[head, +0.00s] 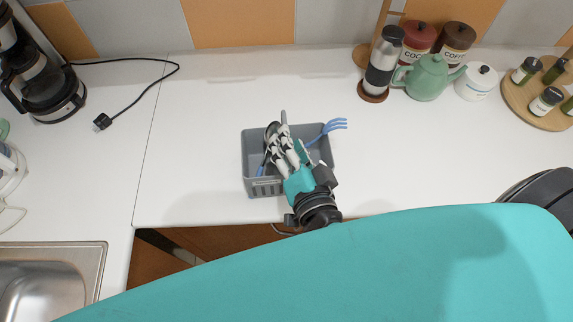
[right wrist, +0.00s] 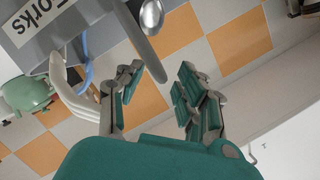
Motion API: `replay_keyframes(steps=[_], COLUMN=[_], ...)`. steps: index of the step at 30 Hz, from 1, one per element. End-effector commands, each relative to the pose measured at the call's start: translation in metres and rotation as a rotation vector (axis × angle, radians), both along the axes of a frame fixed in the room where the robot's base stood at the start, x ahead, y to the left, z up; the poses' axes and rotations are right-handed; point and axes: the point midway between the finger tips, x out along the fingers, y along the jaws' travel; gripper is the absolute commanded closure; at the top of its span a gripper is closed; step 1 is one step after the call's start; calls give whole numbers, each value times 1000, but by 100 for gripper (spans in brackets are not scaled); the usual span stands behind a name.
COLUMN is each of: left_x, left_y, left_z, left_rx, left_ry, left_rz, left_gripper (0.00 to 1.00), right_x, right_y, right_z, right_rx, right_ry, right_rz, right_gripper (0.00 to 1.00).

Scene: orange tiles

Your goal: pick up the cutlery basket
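The cutlery basket (head: 262,187) is a grey plastic bin on the white counter, near its front edge. It holds a blue fork (head: 331,127) that leans out to the right and other cutlery. In the right wrist view, the basket (right wrist: 50,45) is at the upper left with a "Forks" label, and a spoon (right wrist: 152,16) shows beside it. My right gripper (head: 289,143) is over the basket and hides part of its inside. In the right wrist view, its fingers (right wrist: 160,72) are apart, with the end of a grey strip between them. Whether they touch it is unclear. My left gripper is not in view.
A coffee maker (head: 50,95) with a loose black cord stands at the left, above a sink (head: 50,285). A pepper mill (head: 383,62), canisters, a green teapot (head: 428,78) and a spice tray (head: 520,112) stand at the back right. The counter around the basket is clear.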

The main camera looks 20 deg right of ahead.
Motion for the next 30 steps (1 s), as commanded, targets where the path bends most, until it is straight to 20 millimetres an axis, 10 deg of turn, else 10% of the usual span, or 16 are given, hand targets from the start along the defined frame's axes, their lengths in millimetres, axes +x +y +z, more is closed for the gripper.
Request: replay_keyframes(steps=[13, 21, 30], left_x=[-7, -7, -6], left_y=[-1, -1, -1], left_z=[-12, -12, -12], left_rx=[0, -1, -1], left_ry=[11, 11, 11], left_rz=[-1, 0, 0], left_gripper=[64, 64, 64], right_x=[24, 24, 24], right_y=[-2, -2, -2], right_z=[-5, -6, -6], right_rx=[0, 0, 0], right_ry=[0, 1, 1], right_rz=[-1, -1, -1], right_gripper=[64, 99, 100])
